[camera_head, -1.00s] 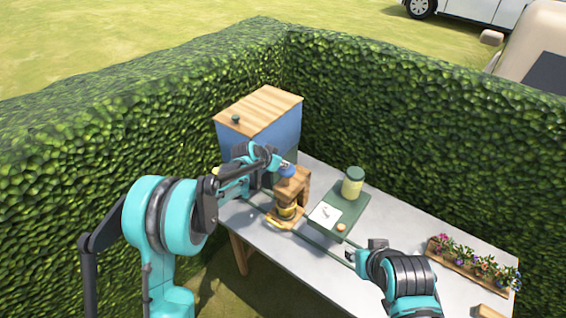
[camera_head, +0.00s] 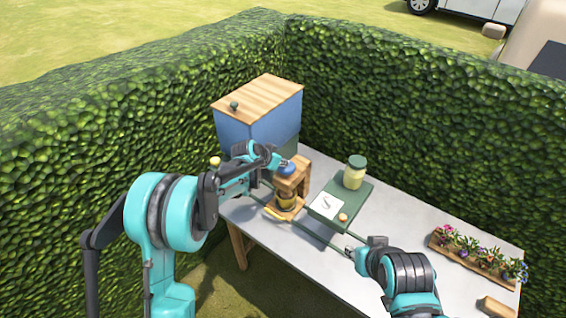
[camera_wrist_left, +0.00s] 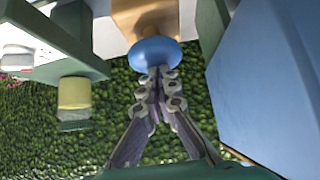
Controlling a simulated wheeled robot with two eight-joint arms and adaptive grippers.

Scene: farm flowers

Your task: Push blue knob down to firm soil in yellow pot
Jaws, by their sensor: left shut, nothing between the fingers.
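The blue knob (camera_head: 286,169) sits at the top of a wooden press (camera_head: 303,173) on the table. The yellow pot (camera_head: 287,202) stands on the press base below it, partly hidden. My left gripper (camera_head: 278,159) is shut and empty, with its tips at the knob. In the left wrist view, the shut fingertips (camera_wrist_left: 160,71) meet the edge of the blue knob (camera_wrist_left: 154,52); they look in contact with it. My right gripper (camera_head: 351,249) is over the front of the table, away from the press; its finger gap is too small to judge.
A blue box with a wooden lid (camera_head: 258,132) stands behind my left gripper. A green stand (camera_head: 325,228) with a card and a lidded jar (camera_head: 355,172) is right of the press. A flower planter (camera_head: 478,257) is at far right. Hedges close the back.

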